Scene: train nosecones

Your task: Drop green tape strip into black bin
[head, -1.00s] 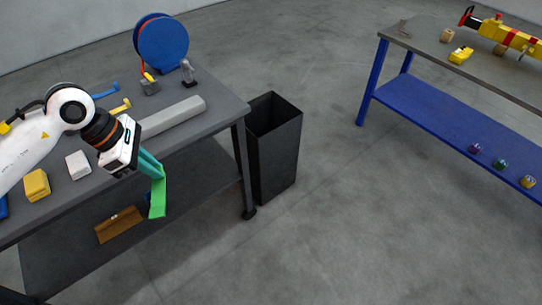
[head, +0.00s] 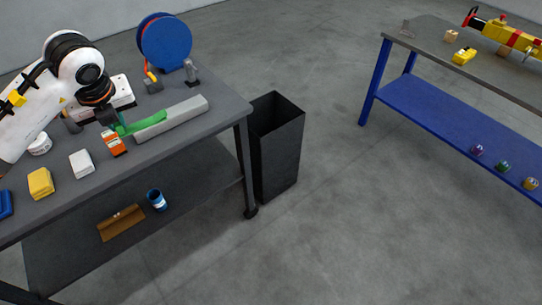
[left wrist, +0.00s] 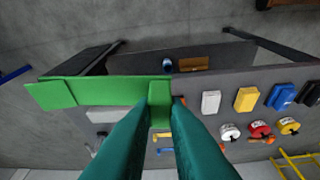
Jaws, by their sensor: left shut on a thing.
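The green tape strip (head: 148,123) shows over the workbench in the head view, in front of the long grey block. It also spans the left wrist view (left wrist: 110,91), with a folded end. My left gripper (head: 121,129) is shut on one end of the strip; its teal fingers also show in the left wrist view (left wrist: 164,103). The black bin (head: 276,150) stands on the floor at the bench's right end, open at the top. The strip is left of the bin, apart from it in the head view. My right gripper is not in view.
The grey bench (head: 215,128) holds the grey block (head: 182,121), a blue reel (head: 165,43), an orange box (head: 114,144), a white block (head: 81,164) and a yellow block (head: 40,183). A blue-shelved table (head: 455,118) stands right. The floor between is clear.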

